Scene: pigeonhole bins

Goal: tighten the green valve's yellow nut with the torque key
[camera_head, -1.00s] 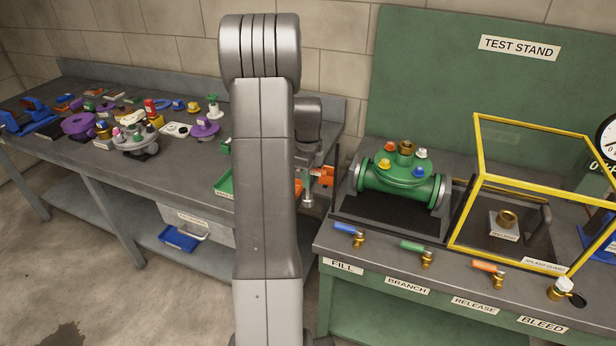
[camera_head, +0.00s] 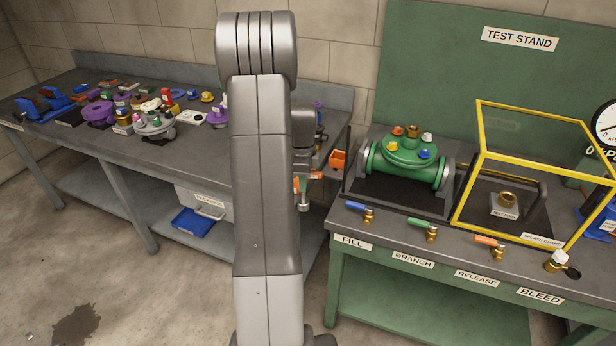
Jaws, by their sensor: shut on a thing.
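The green valve (camera_head: 390,172) lies in a dark cradle on the test stand. Several small coloured nuts sit on its round top, around a brass fitting (camera_head: 413,131): a red one (camera_head: 397,131), a white one (camera_head: 427,138), a blue one (camera_head: 424,154) and the yellow nut (camera_head: 391,148), small and hard to make out. My gripper (camera_head: 303,184) is left of the valve, apart from it, and mostly hidden behind my arm. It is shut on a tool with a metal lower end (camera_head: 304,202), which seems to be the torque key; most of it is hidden.
A yellow-framed guard (camera_head: 478,135) stands right of the valve. Valve levers line the stand's front edge, including a blue one (camera_head: 356,206) and a green one (camera_head: 420,223). A grey bench (camera_head: 95,140) with many parts is at left. An orange bin (camera_head: 338,160) sits near my gripper.

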